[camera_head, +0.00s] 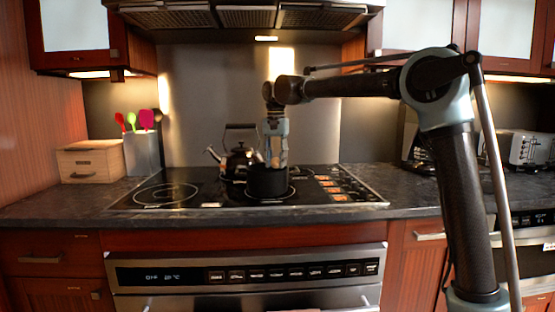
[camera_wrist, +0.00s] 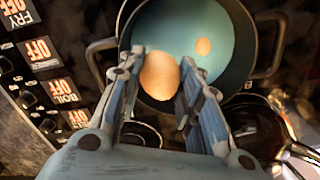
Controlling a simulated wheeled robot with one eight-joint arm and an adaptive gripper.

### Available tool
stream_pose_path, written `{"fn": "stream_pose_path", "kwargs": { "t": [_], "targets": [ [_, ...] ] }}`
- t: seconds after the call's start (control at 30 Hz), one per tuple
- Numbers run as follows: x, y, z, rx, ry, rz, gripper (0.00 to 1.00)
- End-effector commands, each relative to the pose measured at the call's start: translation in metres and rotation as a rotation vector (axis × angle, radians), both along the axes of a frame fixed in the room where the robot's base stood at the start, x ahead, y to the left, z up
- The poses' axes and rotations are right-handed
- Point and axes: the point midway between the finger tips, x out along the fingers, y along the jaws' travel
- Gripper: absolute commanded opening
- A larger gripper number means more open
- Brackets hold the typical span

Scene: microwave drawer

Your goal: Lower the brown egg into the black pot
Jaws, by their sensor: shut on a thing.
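The black pot (camera_head: 268,185) stands on the cooktop in the head view. In the wrist view, its open mouth (camera_wrist: 201,21) shows a blue-green inside, with a handle on each side. My gripper (camera_head: 276,163) points straight down at the pot, its fingertips at about rim height. In the wrist view, my gripper (camera_wrist: 160,78) is shut on the brown egg (camera_wrist: 159,72), one finger on each side, over the pot's opening. The egg's gap to the pot floor cannot be judged. A small tan oval, an egg or a reflection, shows inside the pot. The egg is hardly visible in the head view.
A dark kettle (camera_head: 239,160) stands close behind and left of the pot. Cooktop controls (camera_head: 338,186) lie to the right. A utensil holder (camera_head: 142,155) and wooden box (camera_head: 91,161) stand left. The range hood (camera_head: 245,17) hangs above. The cooktop's front left is clear.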

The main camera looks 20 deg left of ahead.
Motion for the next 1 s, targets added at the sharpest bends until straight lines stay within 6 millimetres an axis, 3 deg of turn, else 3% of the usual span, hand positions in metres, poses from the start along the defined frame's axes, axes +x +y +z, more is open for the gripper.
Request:
{"fn": "stream_pose_path", "kwargs": {
  "t": [0.7, 1.0],
  "targets": [
    [0.000, 0.000, -0.029, 0.000, -0.001, -0.001, 0.24],
    [0.000, 0.000, -0.033, -0.001, -0.001, -0.001, 0.24]
  ]
}}
